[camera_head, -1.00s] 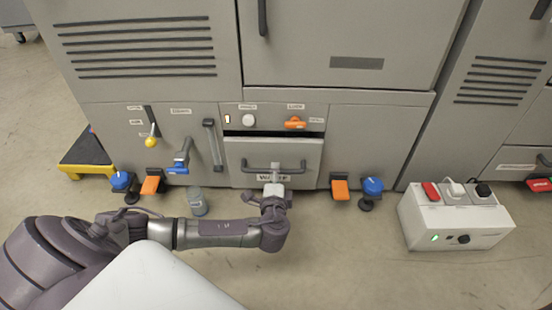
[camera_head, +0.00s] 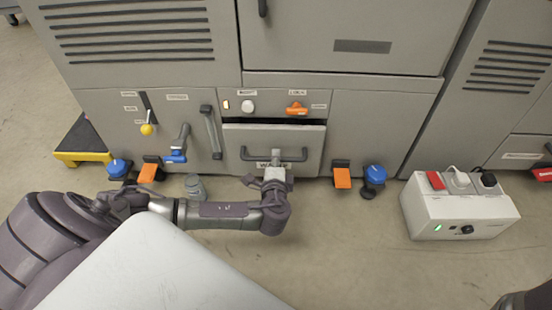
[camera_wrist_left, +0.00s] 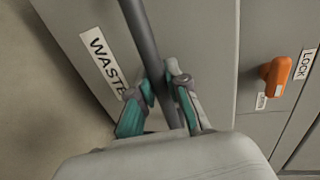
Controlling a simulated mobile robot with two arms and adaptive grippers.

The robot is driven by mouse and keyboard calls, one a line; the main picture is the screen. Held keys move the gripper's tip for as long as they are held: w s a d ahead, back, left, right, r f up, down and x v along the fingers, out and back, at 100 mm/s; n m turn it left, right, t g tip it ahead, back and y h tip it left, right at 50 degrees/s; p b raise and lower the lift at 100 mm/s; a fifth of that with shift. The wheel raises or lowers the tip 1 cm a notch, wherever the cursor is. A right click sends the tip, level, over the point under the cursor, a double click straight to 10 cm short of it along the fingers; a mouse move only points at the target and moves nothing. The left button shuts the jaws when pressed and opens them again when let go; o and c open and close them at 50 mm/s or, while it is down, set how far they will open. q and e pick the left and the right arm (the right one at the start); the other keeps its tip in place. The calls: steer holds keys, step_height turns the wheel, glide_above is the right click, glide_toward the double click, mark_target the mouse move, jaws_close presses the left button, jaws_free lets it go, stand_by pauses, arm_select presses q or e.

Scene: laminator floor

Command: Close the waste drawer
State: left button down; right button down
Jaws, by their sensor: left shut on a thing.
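The waste drawer (camera_head: 306,137) is a grey front low in the machine, with a dark gap along its top edge, so it stands partly out. Its dark bar handle (camera_head: 295,155) runs across the front above the WASTE label. The WASTE label (camera_wrist_left: 102,60) shows beside the fingers. My right gripper is not in view.
An orange lock knob (camera_head: 297,108) sits above the drawer. Orange pedals (camera_head: 342,177) and blue knobs (camera_head: 375,174) stand at the machine's foot on both sides. A white box with switches (camera_head: 460,208) is on the floor at the right.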

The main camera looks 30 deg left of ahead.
arm_select(q)
steer(key=w+a, duration=0.2)
steer(key=w, duration=0.1)
steer(key=shift+w+a+r, duration=0.1)
steer(key=shift+w+a, duration=0.1)
steer(key=shift+w, duration=0.1)
steer(key=c, duration=1.5)
jaws_free()
steer(key=o, duration=0.4)
steer(key=shift+w, duration=0.1)
steer(key=shift+c, duration=0.2)
steer(key=shift+d, duration=0.1)
glide_toward(277, 148)
steer(key=shift+v, duration=0.9)
